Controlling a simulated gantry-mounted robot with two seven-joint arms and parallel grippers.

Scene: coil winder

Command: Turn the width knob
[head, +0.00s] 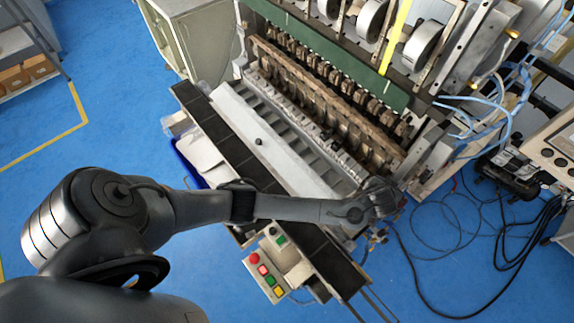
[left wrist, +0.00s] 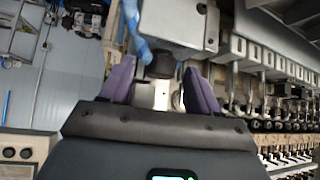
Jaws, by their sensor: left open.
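My left arm reaches across the front of the coil winder (head: 300,95), and my left gripper (head: 385,197) is at the machine's right front corner. In the left wrist view, the two purple fingers of my left gripper (left wrist: 157,68) are spread apart. A small dark knob (left wrist: 161,64), which looks like the width knob, shows between and slightly beyond the fingertips, under a grey metal block (left wrist: 178,22). I cannot tell whether either finger touches it. In the head view the knob is not clear behind my wrist. My right gripper is not in view.
A control box (head: 268,272) with red, green and yellow buttons stands at the machine's front. Black cables (head: 455,270) lie on the blue floor (head: 410,265) at the right. Blue hoses (head: 505,95) hang at the machine's right side.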

